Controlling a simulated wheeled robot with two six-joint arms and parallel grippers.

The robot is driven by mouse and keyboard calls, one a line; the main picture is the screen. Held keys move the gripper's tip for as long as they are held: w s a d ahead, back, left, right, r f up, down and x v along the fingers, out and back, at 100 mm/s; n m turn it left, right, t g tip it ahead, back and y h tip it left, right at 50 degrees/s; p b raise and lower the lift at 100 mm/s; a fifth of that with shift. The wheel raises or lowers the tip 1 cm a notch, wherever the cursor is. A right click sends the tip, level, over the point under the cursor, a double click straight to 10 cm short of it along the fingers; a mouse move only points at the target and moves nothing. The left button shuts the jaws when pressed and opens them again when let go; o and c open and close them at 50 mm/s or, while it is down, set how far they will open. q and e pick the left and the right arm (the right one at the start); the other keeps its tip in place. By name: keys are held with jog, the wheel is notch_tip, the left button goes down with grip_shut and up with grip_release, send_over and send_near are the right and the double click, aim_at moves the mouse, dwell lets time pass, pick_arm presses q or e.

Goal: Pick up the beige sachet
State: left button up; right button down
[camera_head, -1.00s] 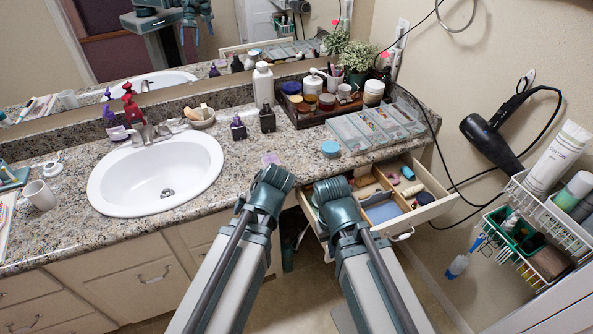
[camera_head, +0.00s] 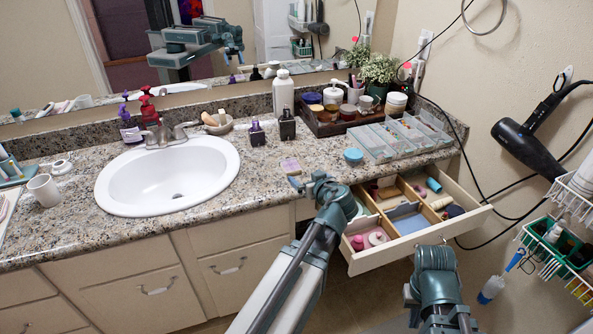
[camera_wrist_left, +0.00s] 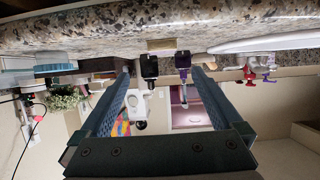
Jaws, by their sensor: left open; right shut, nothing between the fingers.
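My left gripper (camera_head: 300,184) is at the counter's front edge, left of the drawer and apart from the sachet. In the left wrist view its two fingers (camera_wrist_left: 160,72) are spread with nothing between them. My right gripper (camera_head: 441,244) is in front of the drawer, low in the head view, shut and empty; its fingertips are hard to make out. I cannot find the sachet in the wrist view.
The drawer also holds a blue-grey cloth (camera_head: 407,220), a blue roll (camera_head: 433,185) and pink items, between wooden dividers. A pale block (camera_head: 291,166), a blue jar (camera_head: 353,155) and clear boxes (camera_head: 372,143) stand on the counter above. A hair dryer (camera_head: 526,150) hangs at right.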

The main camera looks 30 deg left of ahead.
pick_arm(q)
jog(key=b, duration=0.2)
send_near(290, 165)
jog(key=shift+w+a+f, duration=0.2)
jog(key=shift+w+f, duration=0.2)
jog(key=shift+w, duration=0.1)
jog(key=shift+w+a+f, duration=0.25)
jog(key=shift+w+f, duration=0.1)
jog(key=shift+w, duration=0.15)
jog(key=shift+a+r+b+x, duration=0.15)
jog(key=shift+b+x, duration=0.35)
jog(key=shift+x, duration=1.1)
jog(key=shift+a+r+b+x, duration=0.15)
jog(key=shift+b+x, duration=0.35)
jog(key=shift+x, duration=1.1)
jog(key=shift+s, duration=0.2)
jog(key=shift+c, duration=0.3)
jog(key=c, duration=1.2)
jog(key=shift+o, duration=0.2)
jog(key=shift+r, duration=0.1)
notch_tip(290, 165, up, 24)
jog(key=p, duration=2.4)
